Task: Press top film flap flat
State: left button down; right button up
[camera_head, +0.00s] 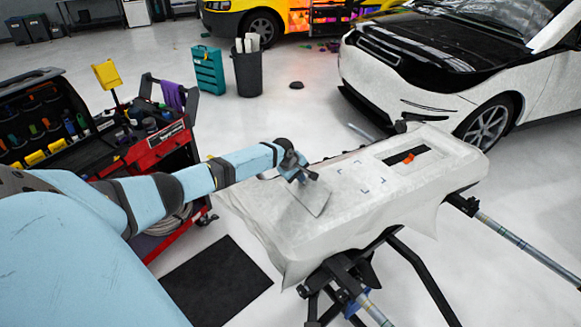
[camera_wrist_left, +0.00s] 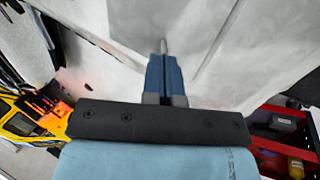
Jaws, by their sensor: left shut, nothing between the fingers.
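A long panel covered in pale grey-white film (camera_head: 340,215) lies on a black stand in the head view, its film hanging loose over the edges. A squarish film flap (camera_head: 313,197) lies on the panel's left part, just below my left gripper (camera_head: 308,178). In the left wrist view my left gripper (camera_wrist_left: 163,52) is shut and empty, its blue fingers together over the pale film (camera_wrist_left: 215,55). I cannot tell whether the fingertips touch the film. Corner marks (camera_head: 368,178) show on the panel's middle. My right gripper is not in view.
An orange object (camera_head: 408,158) lies in a dark slot at the panel's far right. A red tool cart (camera_head: 160,150) stands at left, a dark bin (camera_head: 248,73) behind, a white car (camera_head: 450,75) at back right. A black mat (camera_head: 215,285) lies on the floor.

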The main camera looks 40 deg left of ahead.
pick_arm(q)
jog(key=g, duration=0.1)
jog(key=w, duration=0.1)
jog(key=f+g, duration=0.1)
jog(key=shift+w+d+g, duration=0.25)
jog(key=shift+w+g, duration=0.05)
jog(key=shift+w, duration=0.1)
jog(key=shift+w+f+g+y+b, duration=0.4)
jog(key=shift+f+g+b, duration=0.1)
jog(key=shift+g+b, duration=0.25)
jog(key=shift+w+f, duration=0.1)
jog(key=shift+w, duration=0.1)
